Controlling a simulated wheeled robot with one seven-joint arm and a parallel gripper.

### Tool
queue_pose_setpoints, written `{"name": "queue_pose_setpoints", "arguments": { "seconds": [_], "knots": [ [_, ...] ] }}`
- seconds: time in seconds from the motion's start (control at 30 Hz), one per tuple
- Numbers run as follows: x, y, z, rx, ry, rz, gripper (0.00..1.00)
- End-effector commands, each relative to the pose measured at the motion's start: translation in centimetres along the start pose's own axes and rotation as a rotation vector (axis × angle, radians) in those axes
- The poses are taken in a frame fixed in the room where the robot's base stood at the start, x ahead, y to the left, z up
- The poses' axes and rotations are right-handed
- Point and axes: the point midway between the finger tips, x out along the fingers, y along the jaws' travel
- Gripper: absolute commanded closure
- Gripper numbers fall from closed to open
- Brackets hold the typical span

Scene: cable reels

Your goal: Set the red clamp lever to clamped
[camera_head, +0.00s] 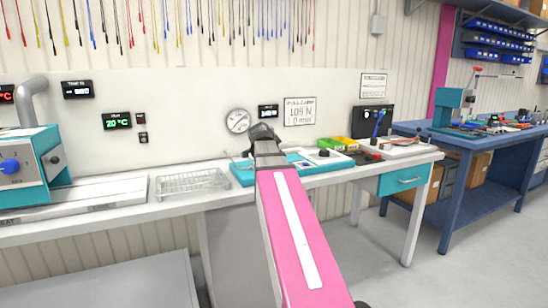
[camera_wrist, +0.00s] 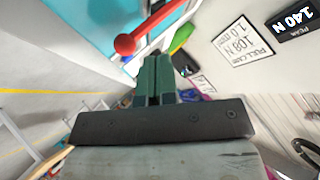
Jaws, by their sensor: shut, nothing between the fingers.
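The red clamp lever, a round knob on a rod (camera_wrist: 127,44), shows at the top of the wrist view, slanting up to the right over a teal and white fixture (camera_wrist: 95,15). My gripper (camera_wrist: 154,58) has green fingers pressed together with nothing between them. The fingertips are close to the lever, just below it and right of the knob in that picture; I cannot tell whether they touch. In the head view the teal fixture (camera_head: 243,175) is on the bench behind my pink arm, which hides the lever and my fingers.
The white bench (camera_head: 120,199) carries a wire rack (camera_head: 192,182) and, at right, green and yellow bins (camera_head: 340,144) and a white tray (camera_head: 403,148). A round gauge (camera_head: 237,121) is on the wall behind. A blue workbench (camera_head: 455,142) stands at right, with open floor before it.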

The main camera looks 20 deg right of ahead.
Motion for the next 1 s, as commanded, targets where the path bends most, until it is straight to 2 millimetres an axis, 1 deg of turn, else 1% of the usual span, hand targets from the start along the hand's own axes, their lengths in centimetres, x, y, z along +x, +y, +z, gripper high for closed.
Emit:
{"name": "queue_pose_setpoints", "arguments": {
  "seconds": [0.03,0.3,0.43,0.5,0.63,1.0],
  "knots": [
    [-1.1,0.4,0.1,0.0,0.0,-0.002,1.0],
    [-5.6,1.2,0.3,0.0,0.002,-0.004,1.0],
    [-7.2,1.4,0.5,0.0,0.002,-0.004,1.0],
    [-7.7,1.4,0.5,0.0,0.002,-0.003,1.0],
    [-8.2,1.5,0.5,0.0,0.003,-0.002,1.0],
    [-8.2,1.4,0.5,0.0,0.002,-0.002,1.0]
  ]
}}
